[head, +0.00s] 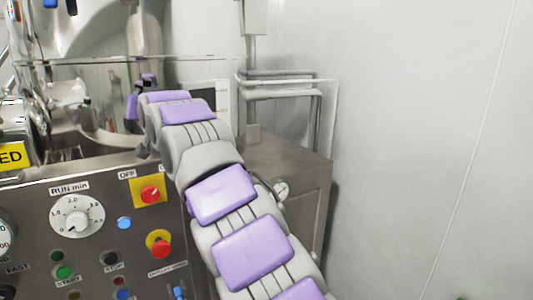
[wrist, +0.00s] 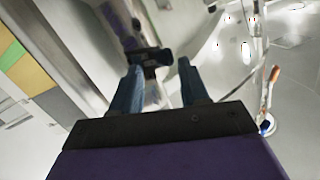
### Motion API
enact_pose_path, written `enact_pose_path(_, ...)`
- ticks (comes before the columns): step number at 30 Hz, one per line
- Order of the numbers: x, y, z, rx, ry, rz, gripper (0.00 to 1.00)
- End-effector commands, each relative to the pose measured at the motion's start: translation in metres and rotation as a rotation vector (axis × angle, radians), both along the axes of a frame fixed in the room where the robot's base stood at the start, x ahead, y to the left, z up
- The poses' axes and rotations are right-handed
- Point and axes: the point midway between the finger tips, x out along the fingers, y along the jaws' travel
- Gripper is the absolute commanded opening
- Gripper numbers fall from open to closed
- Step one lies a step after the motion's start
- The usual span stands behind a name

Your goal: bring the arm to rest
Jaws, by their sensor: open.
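My arm reaches from the lower right up to the steel machine in the head view. Its far end, with my gripper (head: 138,98), is small and partly hidden by the arm, in front of the machine's shiny upper part. In the wrist view my gripper (wrist: 160,82) shows two dark blue fingers standing apart. Nothing is held between them. A dark and purple shape shows beyond the fingertips; I cannot tell whether it is a reflection.
A control panel with a RUN dial (head: 76,216), a red knob on a yellow plate (head: 150,194) and a red stop button (head: 160,246) stands left of my arm. White pipes (head: 290,93) run behind it. A bare pale wall (head: 430,130) fills the right.

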Motion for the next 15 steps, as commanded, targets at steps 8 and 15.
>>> enact_pose_path(8, 0.013, -0.097, -0.051, -0.160, 0.165, -0.158, 0.45)
enact_pose_path(15, 0.001, -0.178, -0.101, -0.291, 0.326, -0.284, 0.45)
